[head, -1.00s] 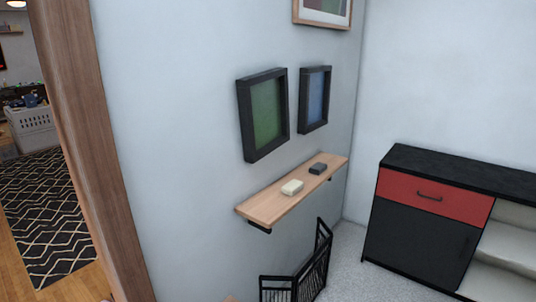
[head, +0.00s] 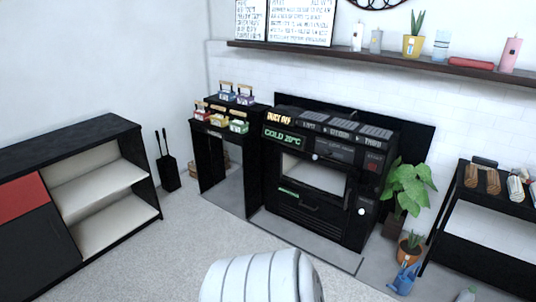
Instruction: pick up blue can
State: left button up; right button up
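A small blue can (head: 405,280), shaped like a watering can, stands on the floor at the lower right of the head view. It is beside an orange pot (head: 411,248) with a small green plant. Neither of my grippers is in view.
A black stove-like unit (head: 320,215) stands against the white brick wall. A leafy plant (head: 405,188) is right of it, and a black rack (head: 470,225) stands farther right. A black and red cabinet (head: 85,135) is at left. Pale carpet (head: 165,250) is clear between. A white ribbed shape (head: 262,280) fills the bottom middle.

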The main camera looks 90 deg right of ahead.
aim_at(403, 283)
jog(key=z, duration=1)
jog(key=j+z, duration=0.1)
jog(key=z, duration=1.95)
jog(key=k+z, duration=0.1)
jog(key=z, duration=0.9)
jog(key=i+j, duration=0.15)
jog(key=j, duration=0.2)
jog(key=i+j+z, duration=0.15)
jog(key=j, duration=0.2)
jog(key=i+j, duration=0.15)
jog(key=j, duration=0.25)
jog(key=i+j+z, duration=0.15)
jog(key=j, duration=0.25)
jog(key=i+j, duration=0.15)
jog(key=j, duration=0.2)
jog(key=z, duration=0.05)
